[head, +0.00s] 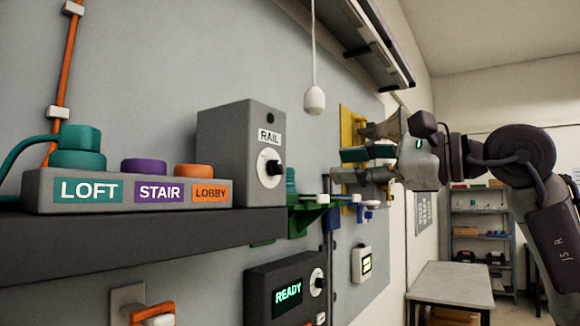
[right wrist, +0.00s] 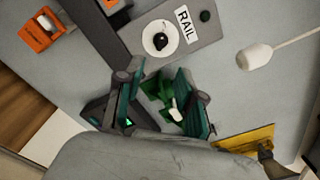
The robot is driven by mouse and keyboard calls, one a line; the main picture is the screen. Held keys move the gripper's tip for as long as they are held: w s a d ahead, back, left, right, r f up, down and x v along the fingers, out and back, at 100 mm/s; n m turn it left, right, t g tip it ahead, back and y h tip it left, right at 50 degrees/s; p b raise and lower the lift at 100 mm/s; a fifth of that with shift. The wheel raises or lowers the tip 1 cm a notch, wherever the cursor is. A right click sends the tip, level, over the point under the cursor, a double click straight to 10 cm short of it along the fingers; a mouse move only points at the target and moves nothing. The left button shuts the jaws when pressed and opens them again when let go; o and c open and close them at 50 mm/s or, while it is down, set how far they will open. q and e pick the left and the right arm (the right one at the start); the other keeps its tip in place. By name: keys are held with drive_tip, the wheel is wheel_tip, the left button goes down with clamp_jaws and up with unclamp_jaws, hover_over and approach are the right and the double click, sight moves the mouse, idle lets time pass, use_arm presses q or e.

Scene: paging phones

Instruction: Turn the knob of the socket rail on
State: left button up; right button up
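The grey RAIL box (head: 235,150) stands on the dark shelf at the centre of the head view. On its face are a RAIL label, a dark green round lamp (head: 270,118) above it and a white dial with a black knob (head: 272,168) below. The knob also shows in the right wrist view (right wrist: 160,40), beyond the fingertips. My right gripper (head: 345,165) is open and empty, to the right of the box and apart from the knob. Its two teal-padded fingers are spread in the right wrist view (right wrist: 160,88). My left gripper is not in view.
The dark shelf (head: 110,245) also holds a block with LOFT, STAIR and LOBBY buttons (head: 125,190). A white pull (head: 314,99) hangs on a cord. A READY box (head: 262,290), green bracket (head: 303,215) and yellow panel (head: 347,120) are nearby on the wall.

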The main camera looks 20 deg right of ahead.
sight(282, 169)
drive_tip(key=p+x, duration=0.3)
drive_tip(key=x, duration=0.7)
drive_tip(key=shift+a+r, duration=0.1)
drive_tip(key=shift+w+a, duration=0.4)
drive_tip(key=shift+w, duration=0.1)
clamp_jaws()
